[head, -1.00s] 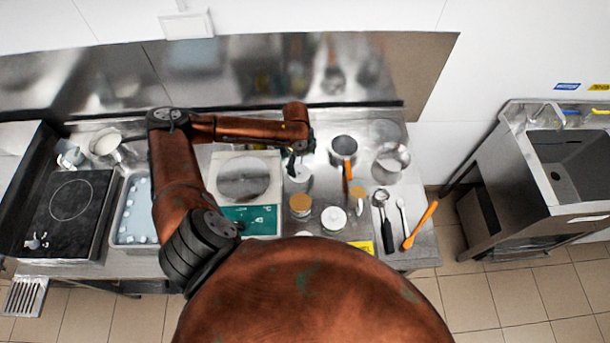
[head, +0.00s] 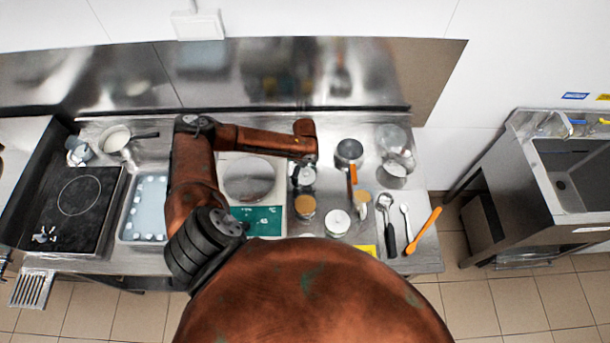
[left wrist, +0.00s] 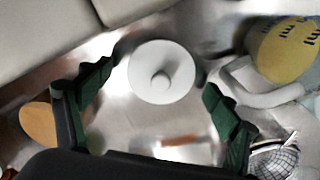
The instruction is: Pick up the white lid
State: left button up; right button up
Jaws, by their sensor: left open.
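The white lid (left wrist: 161,72), round with a small knob in its middle, shows in the left wrist view. It also shows in the head view (head: 306,176), partly hidden under my left gripper (head: 303,178). In the left wrist view my left gripper (left wrist: 159,80) is open, with one dark green finger on each side of the lid. The fingers appear apart from the lid; their height above it is hard to tell. My right gripper is not in view.
A wood-topped jar (head: 305,206) and another white-topped jar (head: 337,222) stand close in front. A steel pot (head: 348,152) and a clear jug (head: 393,172) are to the right. A scale with a steel plate (head: 248,180) is left. Utensils (head: 405,222) lie at right.

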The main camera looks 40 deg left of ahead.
pick_arm(q)
jog(key=shift+c, duration=0.5)
jog(key=c, duration=2.1)
